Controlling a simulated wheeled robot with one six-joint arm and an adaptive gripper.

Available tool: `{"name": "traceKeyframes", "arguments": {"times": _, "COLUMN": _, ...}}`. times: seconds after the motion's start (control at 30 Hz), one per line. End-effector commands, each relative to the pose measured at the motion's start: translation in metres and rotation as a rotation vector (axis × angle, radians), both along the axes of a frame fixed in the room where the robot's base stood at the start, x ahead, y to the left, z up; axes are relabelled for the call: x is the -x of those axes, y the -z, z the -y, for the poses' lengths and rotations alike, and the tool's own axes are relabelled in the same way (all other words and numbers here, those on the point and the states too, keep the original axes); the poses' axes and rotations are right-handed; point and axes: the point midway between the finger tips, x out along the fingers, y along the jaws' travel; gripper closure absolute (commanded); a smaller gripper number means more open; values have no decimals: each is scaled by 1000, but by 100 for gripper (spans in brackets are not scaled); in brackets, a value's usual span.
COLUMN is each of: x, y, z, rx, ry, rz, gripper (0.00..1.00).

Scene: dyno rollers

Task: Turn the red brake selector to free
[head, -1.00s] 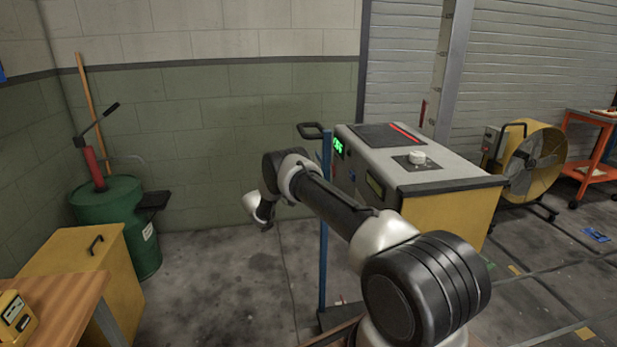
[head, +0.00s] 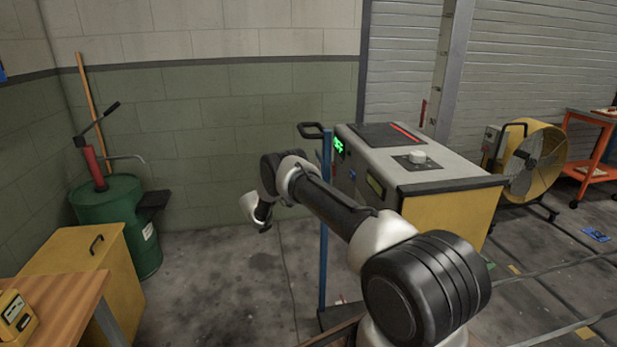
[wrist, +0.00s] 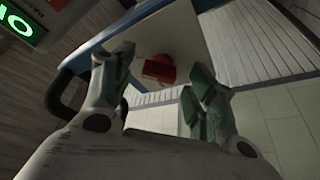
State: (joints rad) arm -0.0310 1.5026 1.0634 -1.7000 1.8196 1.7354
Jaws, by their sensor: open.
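The red brake selector (wrist: 159,69) shows in the wrist view as a small red knob on a pale panel (wrist: 178,42) with a blue edge. My gripper (wrist: 160,64) is open, with one greenish-padded finger on each side of the selector in the picture. The fingers look apart from the selector, and I cannot tell how far away it is. In the head view my gripper (head: 260,222) is small, at the end of my arm left of the blue post. The selector does not show in the head view.
A grey and yellow console (head: 450,209) with a green-lit display (head: 338,146) stands right of my gripper. The blue post (head: 324,235) and a black handle (head: 311,130) are at its near side. A green drum (head: 108,217) and yellow cabinet (head: 88,262) stand left. Floor between is clear.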

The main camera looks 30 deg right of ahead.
Motion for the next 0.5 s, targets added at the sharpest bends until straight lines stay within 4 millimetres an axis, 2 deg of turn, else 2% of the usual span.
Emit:
{"name": "traceKeyframes", "arguments": {"times": 0.3, "x": 0, "y": 19, "z": -66, "rx": 1, "ry": -4, "rz": 0, "gripper": 43}}
{"name": "traceKeyframes", "arguments": {"times": 0.5, "x": 0, "y": 29, "z": -98, "rx": 1, "ry": -2, "rz": 0, "gripper": 43}}
